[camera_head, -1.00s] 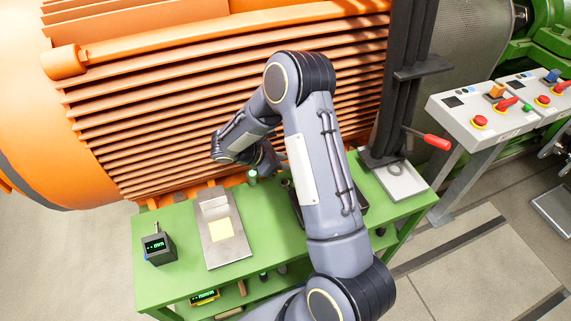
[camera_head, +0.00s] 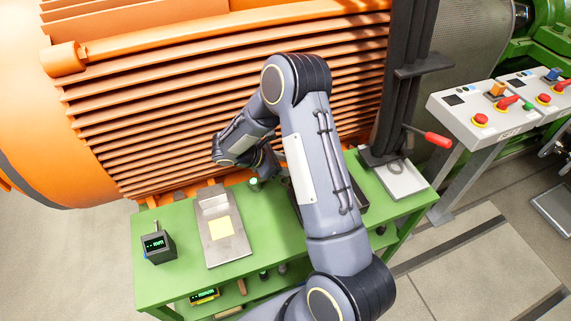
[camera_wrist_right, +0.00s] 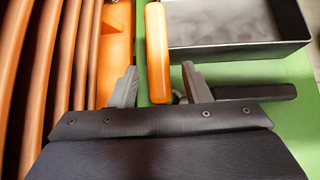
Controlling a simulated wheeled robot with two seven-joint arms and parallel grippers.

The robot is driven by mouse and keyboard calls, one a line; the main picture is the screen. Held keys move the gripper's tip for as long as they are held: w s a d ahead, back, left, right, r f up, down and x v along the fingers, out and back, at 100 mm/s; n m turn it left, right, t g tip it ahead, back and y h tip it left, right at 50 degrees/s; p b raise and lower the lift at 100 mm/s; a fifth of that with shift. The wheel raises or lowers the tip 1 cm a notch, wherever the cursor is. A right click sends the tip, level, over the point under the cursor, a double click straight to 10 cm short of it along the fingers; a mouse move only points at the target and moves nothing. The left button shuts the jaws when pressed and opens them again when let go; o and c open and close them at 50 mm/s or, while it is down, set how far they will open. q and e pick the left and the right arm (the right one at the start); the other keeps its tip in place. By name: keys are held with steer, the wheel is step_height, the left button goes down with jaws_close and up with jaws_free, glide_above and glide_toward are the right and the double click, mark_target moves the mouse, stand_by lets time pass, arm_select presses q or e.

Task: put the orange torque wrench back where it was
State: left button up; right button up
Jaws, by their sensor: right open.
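The orange torque wrench's handle (camera_wrist_right: 157,50) shows in the right wrist view, upright in the picture over the green bench, just left of a dark tray (camera_wrist_right: 240,50). My right gripper (camera_wrist_right: 159,72) is open, with one finger on each side of the handle's near part in the picture. I cannot tell whether the fingers reach down to its height or touch it. In the head view my right arm covers the middle of the bench and hides the wrench. My left gripper is not in view.
The green bench (camera_head: 170,285) stands against a large orange finned machine (camera_head: 230,90). It carries a metal plate with a yellow note (camera_head: 220,228), a dark display box (camera_head: 158,246) and a green-topped cylinder (camera_head: 254,184). A black bar (camera_wrist_right: 245,92) lies near the right finger.

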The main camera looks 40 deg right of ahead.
steer(key=shift+r+p, duration=0.35)
steer(key=shift+r, duration=0.1)
steer(key=b+v, duration=0.2)
steer(key=v, duration=0.9)
steer(key=s+r+m+t+y, duration=0.2)
steer(key=s+r+m+y, duration=0.55)
steer(key=s, duration=0.55)
steer(key=s+a+r+m+t+y, duration=0.3)
steer(key=s+a+m+t+y, duration=0.3)
steer(key=s+a+m, duration=0.2)
steer(key=shift+s+a+m+t, duration=0.35)
steer(key=shift+s+a, duration=0.1)
steer(key=shift+s, duration=0.65)
